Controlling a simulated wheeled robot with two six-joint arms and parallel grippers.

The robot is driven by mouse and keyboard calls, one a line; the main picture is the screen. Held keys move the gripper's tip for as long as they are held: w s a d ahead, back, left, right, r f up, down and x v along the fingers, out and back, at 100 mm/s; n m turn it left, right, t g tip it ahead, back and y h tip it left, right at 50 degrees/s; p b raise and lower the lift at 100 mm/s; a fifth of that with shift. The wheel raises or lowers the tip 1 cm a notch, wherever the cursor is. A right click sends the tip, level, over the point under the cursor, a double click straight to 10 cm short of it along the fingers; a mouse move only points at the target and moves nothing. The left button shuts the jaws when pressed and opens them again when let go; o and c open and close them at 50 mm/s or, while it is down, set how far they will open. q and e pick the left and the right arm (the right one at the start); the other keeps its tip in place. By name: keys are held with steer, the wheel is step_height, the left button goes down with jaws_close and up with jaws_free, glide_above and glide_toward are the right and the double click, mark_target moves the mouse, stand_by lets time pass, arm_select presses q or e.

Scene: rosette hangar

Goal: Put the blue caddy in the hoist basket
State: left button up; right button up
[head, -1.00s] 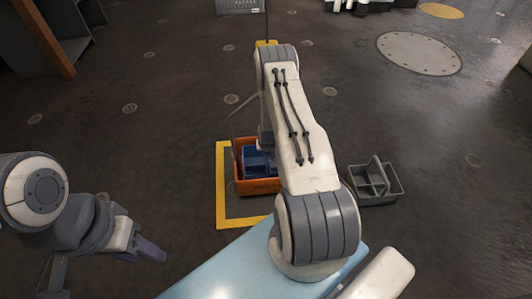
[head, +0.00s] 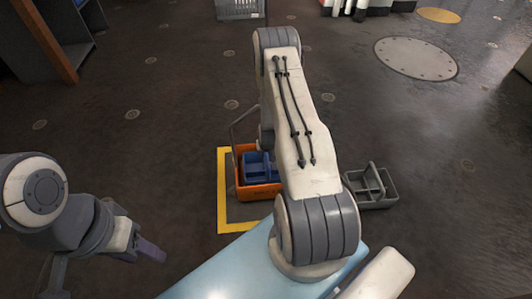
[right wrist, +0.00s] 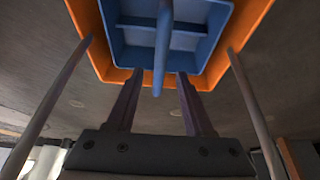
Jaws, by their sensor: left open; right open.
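The blue caddy (head: 258,167) sits inside the orange hoist basket (head: 262,192), partly hidden behind my right arm in the head view. The right wrist view shows the caddy (right wrist: 205,55) within the basket's orange rim (right wrist: 87,60), its handle running down the middle. My right gripper (right wrist: 160,80) is open, with a finger either side of the handle's near end and neither visibly closed on it. The basket's grey bail bars show left and right of the fingers. My left gripper (head: 148,250) is at the lower left of the head view, away from the basket, open and empty.
A yellow floor outline (head: 223,190) surrounds the basket. A grey caddy (head: 372,198) stands on the floor to its right. A grey crate (head: 240,9) is at the far back. A shelf unit (head: 60,40) is at the upper left. Open floor lies between.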

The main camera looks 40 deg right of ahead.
steer(key=shift+p+v, duration=0.4)
steer(key=shift+v, duration=1.2)
steer(key=w+a+r+n+y, duration=0.25)
steer(key=a+r+n, duration=0.35)
steer(key=a+r, duration=1.45)
steer(key=s+a+r+n+g+y, duration=0.1)
steer(key=s+a+r+n, duration=0.1)
steer(key=s+a+r, duration=0.35)
steer(key=s+a+r+n+g, duration=0.1)
steer(key=s+a+r+n, duration=0.15)
steer(key=s+a, duration=0.5)
steer(key=s+a+r+n, duration=0.1)
steer(key=s+r, duration=0.2)
steer(key=s, duration=0.3)
steer(key=s+a+r+n+g, duration=0.1)
steer(key=s+r+n, duration=0.1)
steer(key=s, duration=0.5)
steer(key=shift+s+r+g, duration=0.3)
steer(key=shift+r, duration=0.15)
